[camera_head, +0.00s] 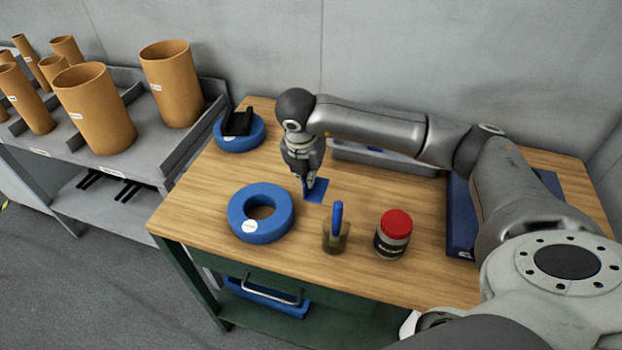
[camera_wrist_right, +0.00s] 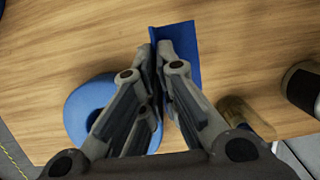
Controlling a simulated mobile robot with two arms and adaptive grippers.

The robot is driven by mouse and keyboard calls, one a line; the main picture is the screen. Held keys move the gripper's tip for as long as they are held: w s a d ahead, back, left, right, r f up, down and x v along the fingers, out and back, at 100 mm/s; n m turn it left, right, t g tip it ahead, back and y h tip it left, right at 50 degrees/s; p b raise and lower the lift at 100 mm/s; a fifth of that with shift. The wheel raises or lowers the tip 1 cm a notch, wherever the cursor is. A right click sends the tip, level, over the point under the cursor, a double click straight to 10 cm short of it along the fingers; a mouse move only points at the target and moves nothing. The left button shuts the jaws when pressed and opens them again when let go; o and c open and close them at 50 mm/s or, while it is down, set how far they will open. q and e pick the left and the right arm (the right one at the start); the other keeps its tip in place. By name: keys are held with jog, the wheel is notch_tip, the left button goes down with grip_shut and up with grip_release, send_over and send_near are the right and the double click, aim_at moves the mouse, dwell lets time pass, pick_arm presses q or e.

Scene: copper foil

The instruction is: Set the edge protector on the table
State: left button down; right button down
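The edge protector (camera_head: 317,194) is a blue angled piece on or just above the wooden table (camera_head: 190,217), near its middle. It also shows in the right wrist view (camera_wrist_right: 186,42), with one flange upright between my fingertips and the other spreading to the right. My right gripper (camera_head: 309,181) points down and is shut on the upright flange, and its fingers hide part of the piece. I cannot tell whether the piece touches the tabletop. My left gripper is in no view.
A blue ring (camera_head: 236,216) lies front left of the gripper; another (camera_head: 225,141) carries a black object at the back. A blue-handled brush stands in a jar (camera_head: 336,240), beside a red-lidded jar (camera_head: 394,236). A grey tray (camera_head: 385,161) is behind my arm. Cardboard tubes (camera_head: 95,110) fill the left shelf.

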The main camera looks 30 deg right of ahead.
aim_at(317, 184)
jog(key=shift+w+d+f, duration=0.2)
jog(key=shift+d+f, duration=0.2)
jog(key=shift+f, duration=0.15)
jog(key=p+x, duration=0.2)
jog(key=x, duration=0.1)
jog(key=shift+s+a+f, duration=0.1)
jog(key=shift+s, duration=0.05)
jog(key=shift+f, duration=0.25)
jog(key=shift+f+b, duration=0.2)
jog(key=shift+b, duration=0.2)
jog(key=c, duration=1.6)
grip_release()
jog(key=shift+c, duration=0.2)
jog(key=shift+r, duration=0.1)
